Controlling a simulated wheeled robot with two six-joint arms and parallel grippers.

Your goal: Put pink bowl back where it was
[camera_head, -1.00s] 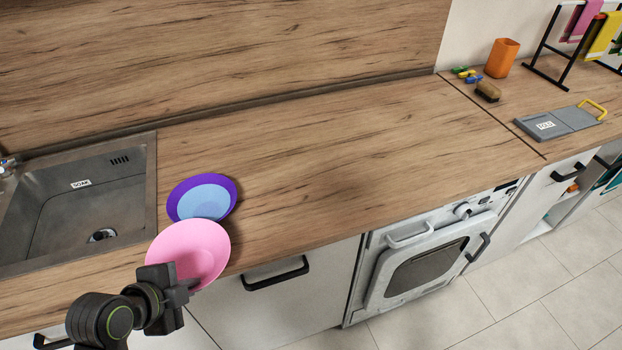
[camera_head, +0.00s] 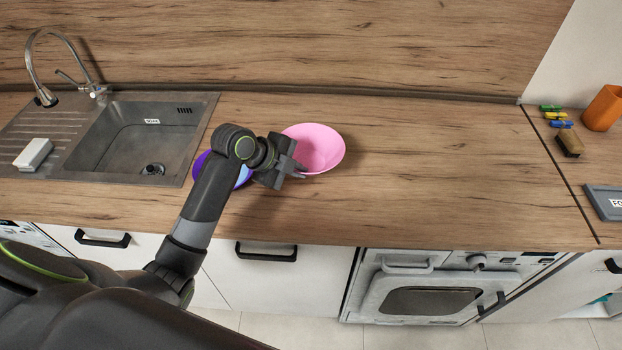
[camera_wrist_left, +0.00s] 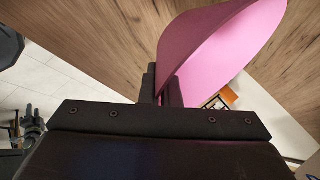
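The pink bowl (camera_head: 318,146) is held by my left gripper (camera_head: 296,172) over the middle of the wooden counter, to the right of the purple and blue bowls. In the left wrist view the gripper (camera_wrist_left: 162,88) is shut on the rim of the pink bowl (camera_wrist_left: 222,50), which is tilted. I cannot tell whether the bowl touches the counter. A purple bowl (camera_head: 203,177) with a light blue bowl (camera_head: 243,175) in it sits on the counter, mostly hidden behind my left arm. My right gripper does not show clearly in the head view.
A sink (camera_head: 128,140) with a tap (camera_head: 40,70) and a white block (camera_head: 33,154) is at left. The counter (camera_head: 430,170) right of the bowl is clear.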

